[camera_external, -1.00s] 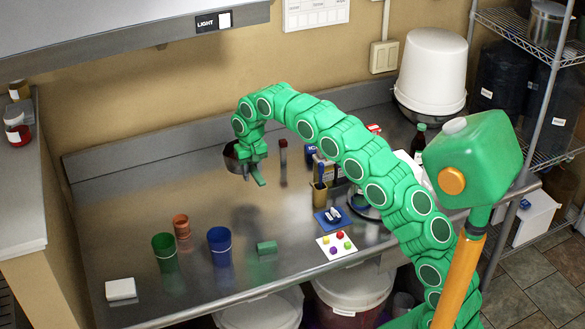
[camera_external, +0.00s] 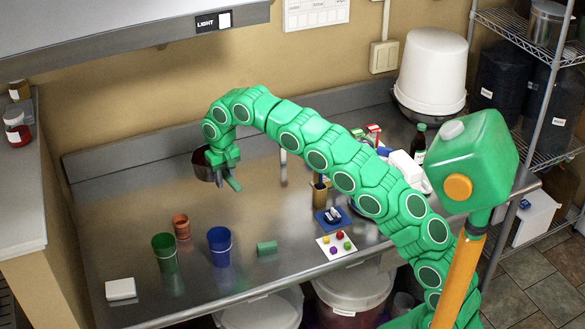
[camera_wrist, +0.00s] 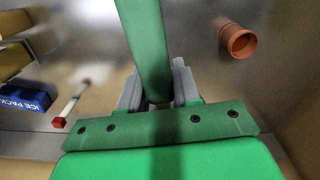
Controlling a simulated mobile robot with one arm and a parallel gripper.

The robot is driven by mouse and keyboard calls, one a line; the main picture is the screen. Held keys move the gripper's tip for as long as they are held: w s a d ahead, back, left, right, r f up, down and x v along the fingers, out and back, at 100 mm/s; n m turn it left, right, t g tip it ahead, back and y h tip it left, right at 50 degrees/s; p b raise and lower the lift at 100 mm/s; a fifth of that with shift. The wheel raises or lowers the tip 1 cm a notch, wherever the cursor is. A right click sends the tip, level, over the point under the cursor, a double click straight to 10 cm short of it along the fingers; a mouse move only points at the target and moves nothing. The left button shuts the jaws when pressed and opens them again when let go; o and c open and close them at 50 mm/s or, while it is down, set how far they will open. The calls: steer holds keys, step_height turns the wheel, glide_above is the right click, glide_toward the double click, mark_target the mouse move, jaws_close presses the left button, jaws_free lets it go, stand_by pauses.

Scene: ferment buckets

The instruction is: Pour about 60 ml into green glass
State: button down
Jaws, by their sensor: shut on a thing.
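The green glass (camera_external: 165,254) stands upright on the steel counter, at the left in the external view. A dark metal pan (camera_external: 203,167) with a reddish-brown interior hangs above the counter, back and to the right of the glass. My gripper (camera_external: 221,172) is at the pan's right side, shut and holding it; the exact grip is hard to see. In the wrist view, my gripper's grey fingers (camera_wrist: 157,92) flank a long green bar, and the pan cannot be made out. The pan's liquid level cannot be told.
A terracotta cup (camera_external: 181,226) stands just behind the green glass, also visible in the wrist view (camera_wrist: 240,40). A blue cup (camera_external: 219,246) stands to its right. An ice pack (camera_wrist: 27,98) shows in the wrist view.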

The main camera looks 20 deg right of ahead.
steer(key=s+a+n, duration=0.7)
steer(key=s+a, duration=2.1)
step_height(320, 180, down, 9)
steer(key=shift+w, duration=0.2)
steer(key=shift+d+r, duration=0.1)
steer(key=shift+r, duration=0.15)
steer(key=w+d+r+g+y, duration=0.3)
steer(key=g+y, duration=0.1)
steer(key=shift+w+d+r, duration=0.25)
steer(key=shift+w, duration=0.05)
stand_by(0.3)
steer(key=shift+w+d+r+g, duration=0.1)
steer(key=shift+w+d+g, duration=0.1)
steer(key=shift+g, duration=0.1)
steer(key=shift+w+d+r+g+y, duration=0.25)
steer(key=shift+r+y, duration=0.1)
steer(key=shift+r, duration=0.15)
steer(key=shift+w+d+r+g+y, duration=0.15)
steer(key=shift+w+r+g+y, duration=0.15)
steer(key=shift+r, duration=0.2)
stand_by(1.5)
